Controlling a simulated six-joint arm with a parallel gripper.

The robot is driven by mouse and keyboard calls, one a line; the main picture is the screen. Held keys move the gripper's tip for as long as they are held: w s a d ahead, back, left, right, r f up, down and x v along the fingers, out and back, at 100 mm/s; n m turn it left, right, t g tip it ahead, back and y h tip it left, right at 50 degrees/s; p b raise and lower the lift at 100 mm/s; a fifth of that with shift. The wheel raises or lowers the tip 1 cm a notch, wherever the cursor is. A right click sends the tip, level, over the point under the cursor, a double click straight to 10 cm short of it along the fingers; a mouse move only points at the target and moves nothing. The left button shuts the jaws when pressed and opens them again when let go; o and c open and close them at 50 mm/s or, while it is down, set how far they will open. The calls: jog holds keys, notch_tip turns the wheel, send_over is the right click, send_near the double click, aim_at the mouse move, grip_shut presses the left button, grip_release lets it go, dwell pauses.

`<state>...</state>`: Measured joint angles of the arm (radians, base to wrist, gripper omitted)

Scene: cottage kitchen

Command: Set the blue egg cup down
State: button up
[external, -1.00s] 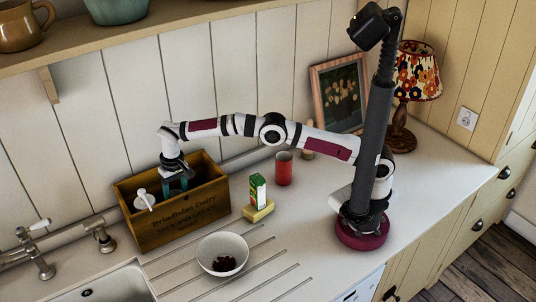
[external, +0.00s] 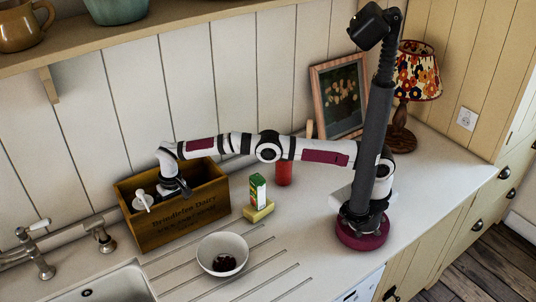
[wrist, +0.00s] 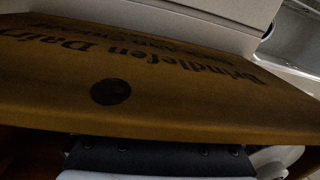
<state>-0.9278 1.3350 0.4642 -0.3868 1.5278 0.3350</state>
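My gripper (external: 177,188) points down inside the wooden crate (external: 190,222), with its fingers below the rim. The crate's front carries dark lettering. In the wrist view, the crate wall (wrist: 200,95) with its lettering and a dark round spot fills most of the frame. A dark part of my gripper (wrist: 160,158) crosses the bottom edge there. I cannot make out the blue egg cup in any view now. The fingertips and whatever is between them are hidden by the crate.
A white-handled item (external: 142,200) stands in the crate's left part. A white bowl (external: 222,246) with dark contents sits in front. A green-and-white carton (external: 257,188) on a yellow block (external: 258,210) and a red cup (external: 283,173) stand to the right. The sink (external: 100,285) is front left.

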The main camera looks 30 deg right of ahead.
jog(key=w+d+r, duration=0.2)
jog(key=d+r, duration=0.2)
jog(key=r, duration=0.3)
jog(key=w+d+r, duration=0.2)
jog(key=d+r, duration=0.1)
jog(key=r, duration=0.4)
jog(key=d+r+m, duration=0.1)
jog(key=d+r, duration=0.3)
jog(key=d, duration=0.4)
jog(key=d+r+m, duration=0.2)
jog(key=d+r, duration=0.2)
jog(key=d, duration=0.4)
jog(key=s+d+m, duration=0.3)
jog(key=s+d, duration=1.5)
jog(key=d, duration=0.1)
jog(key=s+d+f+m, duration=0.1)
jog(key=s+d+f, duration=0.1)
jog(key=s+f, duration=0.2)
jog(key=s, duration=0.3)
jog(key=shift+s+d+f+y, duration=0.2)
jog(key=shift+s+d+y, duration=0.1)
jog(key=shift+d+y, duration=0.1)
